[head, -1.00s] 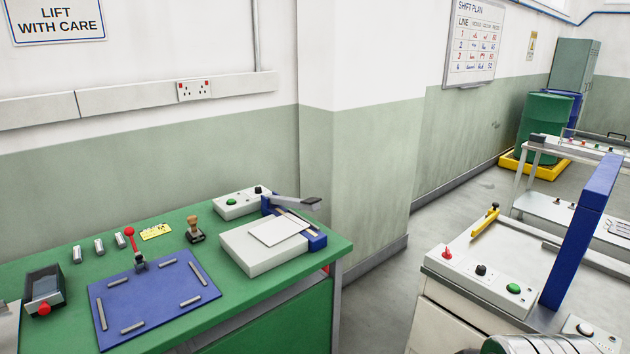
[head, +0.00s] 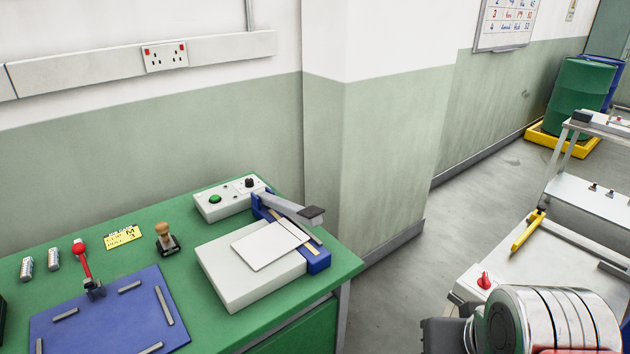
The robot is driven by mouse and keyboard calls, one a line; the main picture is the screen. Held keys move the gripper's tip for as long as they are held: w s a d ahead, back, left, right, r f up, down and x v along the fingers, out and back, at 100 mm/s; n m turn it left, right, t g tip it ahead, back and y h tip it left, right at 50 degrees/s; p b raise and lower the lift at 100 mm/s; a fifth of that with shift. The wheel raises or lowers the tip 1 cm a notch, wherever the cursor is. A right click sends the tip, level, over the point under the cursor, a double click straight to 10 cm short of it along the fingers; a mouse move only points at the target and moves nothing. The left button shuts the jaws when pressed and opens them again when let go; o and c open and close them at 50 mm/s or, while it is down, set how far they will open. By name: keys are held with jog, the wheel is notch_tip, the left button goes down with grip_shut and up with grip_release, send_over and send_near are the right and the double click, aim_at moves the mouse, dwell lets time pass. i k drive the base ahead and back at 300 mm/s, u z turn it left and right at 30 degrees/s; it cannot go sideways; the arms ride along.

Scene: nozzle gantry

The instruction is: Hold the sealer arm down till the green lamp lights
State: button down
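The sealer (head: 235,280) stands on the green bench, a pale grey box with a blue jaw section (head: 316,262) along its right side. Its sealer arm (head: 290,207), grey with a dark end pad (head: 311,215), is raised, tilted up off the jaw. A white flat sheet (head: 268,246) lies on top, its right edge by the jaw. Behind is a pale control box (head: 235,205) with a round green lamp or button (head: 215,199) and a black knob (head: 249,184); I cannot tell whether the green part is lit. My gripper is not in view; only a silver arm part shows at lower right.
The green bench (head: 330,262) also holds a blue board (head: 100,315) with a red-knobbed lever (head: 82,258), a wooden-handled stamp (head: 166,238) and a yellow card (head: 123,236). A pale machine with a red knob (head: 484,281) stands right. Grey floor (head: 395,285) is clear between them.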

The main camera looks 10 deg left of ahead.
aim_at(311, 215)
jog(key=i, duration=0.5)
jog(key=u, duration=1)
jog(key=i, duration=0.3)
jog(key=u, duration=1)
